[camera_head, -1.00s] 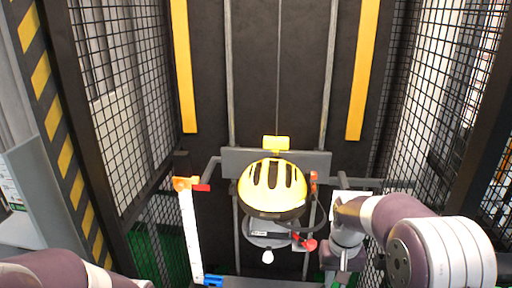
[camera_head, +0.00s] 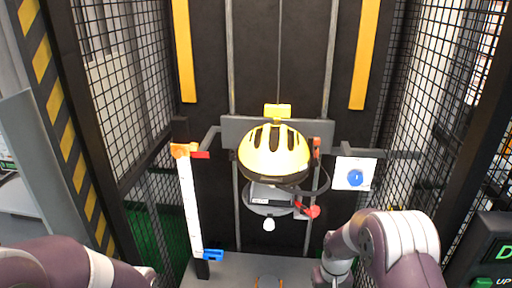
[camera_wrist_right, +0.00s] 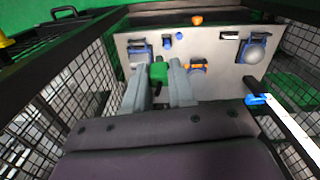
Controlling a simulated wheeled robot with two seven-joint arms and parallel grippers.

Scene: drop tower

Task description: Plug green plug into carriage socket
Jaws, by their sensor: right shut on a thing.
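The green plug (camera_wrist_right: 158,74) sits between the fingers of my right gripper (camera_wrist_right: 159,68) in the right wrist view, and the gripper is shut on it. It is held over a grey base panel (camera_wrist_right: 225,80). In the head view my right arm reaches down at the lower right, and its fingers are cut off by the bottom edge. The carriage hangs on the rails and holds a yellow helmet (camera_head: 275,152) above a grey body (camera_head: 268,195). Red parts (camera_head: 312,211) and a dark cable are at its right side. I cannot make out the carriage socket clearly. My left gripper is out of view.
A white scale post (camera_head: 190,205) with a blue slider (camera_head: 213,255) stands left of the carriage. A white card with a blue disc (camera_head: 355,177) is at the right. Mesh walls (camera_head: 125,100) enclose both sides.

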